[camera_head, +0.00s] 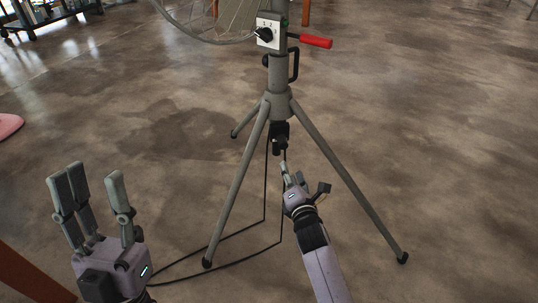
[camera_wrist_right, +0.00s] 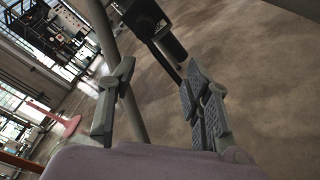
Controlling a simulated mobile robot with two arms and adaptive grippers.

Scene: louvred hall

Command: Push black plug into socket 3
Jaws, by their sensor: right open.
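The black plug (camera_head: 279,145) hangs below the hub of a grey tripod stand, with a thin black cable running down from it. In the right wrist view a black cylinder (camera_wrist_right: 173,47), apparently the plug, lies beyond the fingertips. My right gripper (camera_head: 287,172) is open and empty, just below and apart from the plug; its spread fingers (camera_wrist_right: 158,78) show in the wrist view. I cannot make out socket 3. My left gripper (camera_head: 90,180) is open and empty at lower left.
The tripod legs (camera_head: 334,171) spread around the right gripper's place. Black cable (camera_head: 215,241) loops on the floor. Open floor lies at right.

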